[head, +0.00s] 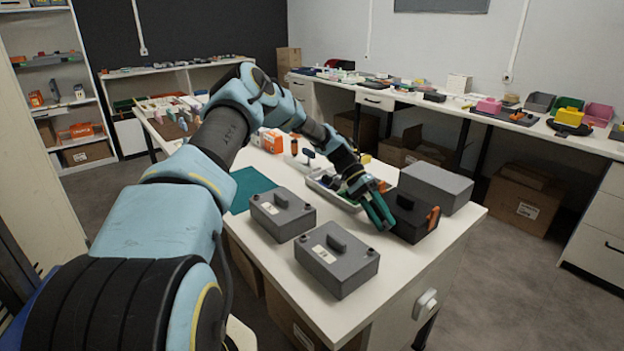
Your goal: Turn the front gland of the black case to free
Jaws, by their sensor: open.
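The black case (410,222) sits on the white table near its right edge. An orange gland (433,217) stands out from its right-hand end. A second small orange part (381,186) shows close behind my gripper; I cannot tell whether it belongs to the case. My gripper (378,211), with teal fingers, is open at the left side of the black case, over or just beside it. I cannot tell whether the fingers touch the case. The arm and fingers hide part of the case's left side. The setting of the gland is too small to read.
Two grey cases with raised handles, one farther back (268,220) and one nearer (325,273), stand left of the black case. A plain grey box (447,185) stands close behind it. A tray (322,187) of parts and a green mat (246,187) lie farther back.

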